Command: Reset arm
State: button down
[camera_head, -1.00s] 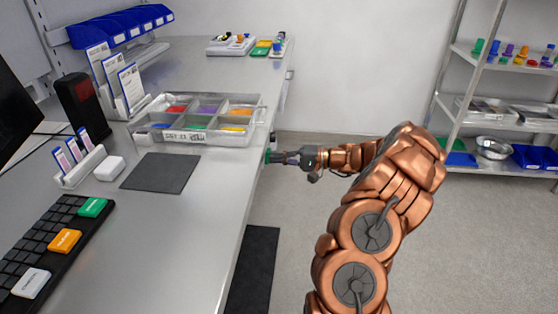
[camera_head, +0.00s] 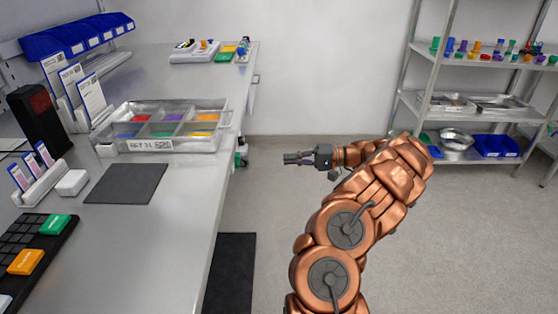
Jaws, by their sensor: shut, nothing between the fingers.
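My gripper (camera_head: 287,159) is at the end of my copper-coloured arm, in the middle of the head view. It points left toward the long metal table (camera_head: 200,215) but is apart from it, over the open floor. Its fingers are shut and nothing shows between them. The arm is bent, reaching up from the bottom of the view and then left. A small green and dark item (camera_head: 241,152) is at the table's right edge, left of my gripper and apart from it.
A shelf rack (camera_head: 470,92) stands at the back right. A dark floor mat (camera_head: 231,270) lies beside the table. Floor right of my arm is clear.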

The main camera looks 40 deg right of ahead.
jog(key=shift+s+d, duration=0.25)
dwell(0.3)
